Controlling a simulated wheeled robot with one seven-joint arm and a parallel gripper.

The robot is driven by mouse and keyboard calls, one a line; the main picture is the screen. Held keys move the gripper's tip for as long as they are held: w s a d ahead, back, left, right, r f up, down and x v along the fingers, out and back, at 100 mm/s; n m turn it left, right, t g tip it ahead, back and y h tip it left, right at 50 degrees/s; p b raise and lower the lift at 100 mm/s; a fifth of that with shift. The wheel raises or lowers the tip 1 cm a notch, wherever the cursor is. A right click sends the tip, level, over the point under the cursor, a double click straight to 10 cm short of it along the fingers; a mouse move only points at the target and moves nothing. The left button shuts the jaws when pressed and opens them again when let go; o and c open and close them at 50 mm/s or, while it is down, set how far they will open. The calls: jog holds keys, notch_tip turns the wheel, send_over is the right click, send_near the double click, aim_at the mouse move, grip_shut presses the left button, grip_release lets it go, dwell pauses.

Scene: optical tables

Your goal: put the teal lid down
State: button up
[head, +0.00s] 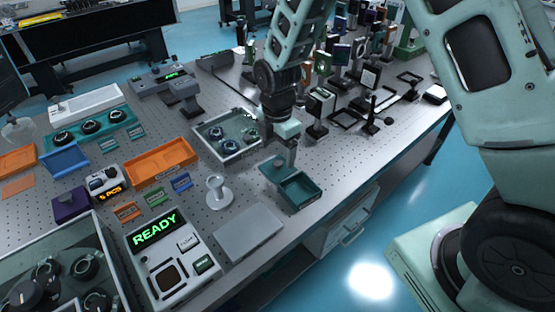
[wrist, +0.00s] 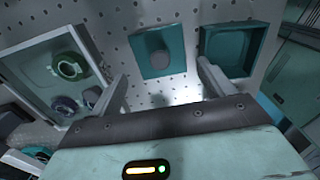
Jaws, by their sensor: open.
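The teal lid (head: 270,166) is a flat square plate with a round knob. It appears to lie knob up on the perforated table, next to the open teal box (head: 300,190). In the wrist view the lid (wrist: 143,36) is left of the box (wrist: 232,44), with a narrow gap between them. My gripper (head: 289,150) is open and empty, above and close to the lid. In the wrist view its fingers (wrist: 163,76) are spread wide, with the knob beyond them and not touched. The box looks empty. My gripper and arm hide part of the table behind the lid.
A clear-walled tray (head: 228,150) with several ringed parts stands left of the lid. A white spool-shaped stand (head: 217,190) and a grey plate (head: 247,233) are nearer the front. Upright optics mounts (head: 318,110) crowd the right and back. The table's front edge is close to the box.

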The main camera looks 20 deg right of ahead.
aim_at(277, 162)
notch_tip(277, 162, up, 7)
jog(key=s+a+r+m, duration=0.3)
jog(key=s, duration=0.3)
jog(key=s+a+r+m, duration=0.3)
jog(key=s, duration=0.3)
jog(key=s+r+m, duration=0.1)
jog(key=s+m, duration=0.7)
jog(key=s, duration=0.6)
jog(key=shift+s+r+y+b, duration=0.3)
jog(key=shift+s+r+b, duration=0.05)
jog(key=shift+s+b, duration=0.1)
jog(key=shift+w+a, duration=0.1)
jog(key=shift+a, duration=0.05)
jog(key=shift+c, duration=0.3)
